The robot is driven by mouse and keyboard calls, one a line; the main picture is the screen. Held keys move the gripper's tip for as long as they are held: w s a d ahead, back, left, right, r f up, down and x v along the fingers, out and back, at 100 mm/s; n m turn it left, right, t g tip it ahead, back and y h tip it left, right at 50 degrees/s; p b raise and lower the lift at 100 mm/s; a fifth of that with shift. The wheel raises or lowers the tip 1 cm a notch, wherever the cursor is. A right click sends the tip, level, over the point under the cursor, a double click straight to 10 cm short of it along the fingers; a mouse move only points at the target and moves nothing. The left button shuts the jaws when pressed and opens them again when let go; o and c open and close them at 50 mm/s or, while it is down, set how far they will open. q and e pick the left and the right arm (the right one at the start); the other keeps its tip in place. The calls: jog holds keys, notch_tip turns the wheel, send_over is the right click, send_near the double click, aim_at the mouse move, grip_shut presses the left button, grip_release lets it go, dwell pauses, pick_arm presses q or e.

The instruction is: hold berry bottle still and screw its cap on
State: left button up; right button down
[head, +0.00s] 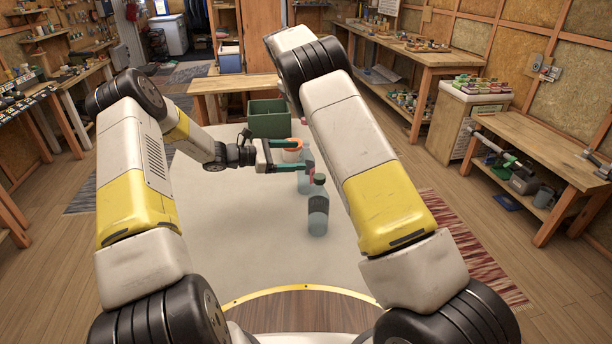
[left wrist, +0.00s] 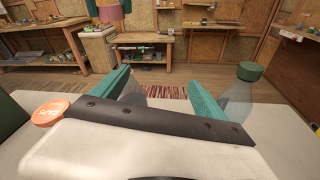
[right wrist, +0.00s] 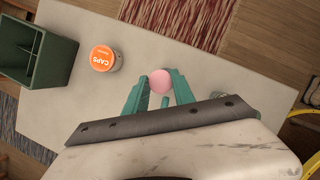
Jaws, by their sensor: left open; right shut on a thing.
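My left gripper (head: 306,156) is open, its teal fingers level, around or close beside a clear bluish bottle (head: 304,182) partly hidden by fingers and my right arm. In the left wrist view this bottle (left wrist: 133,90) stands near the left finger and looks uncapped. My right gripper (right wrist: 160,80) is shut on a pink cap (right wrist: 160,83); the pink cap also shows high above the bottle at the top of the left wrist view (left wrist: 111,12). In the head view the right gripper is hidden. No label is readable, so I cannot confirm which bottle is berry.
A second bottle with a dark green cap (head: 318,210) stands upright nearer to me, outside the left fingers. An orange-topped CAPS tub (right wrist: 103,58) and a green bin (head: 268,122) stand farther back. The pale table (head: 250,240) is clear on the left and front.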

aim_at(304, 161)
pick_arm(q)
jog(key=w+a+f+n+t, duration=0.3)
jog(key=w+f+n+t, duration=0.1)
jog(key=f, duration=0.3)
jog(key=shift+f+n, duration=0.15)
jog(key=shift+n, duration=0.55)
jog(key=shift+w, duration=0.1)
jog(key=shift+x, duration=3.75)
grip_shut()
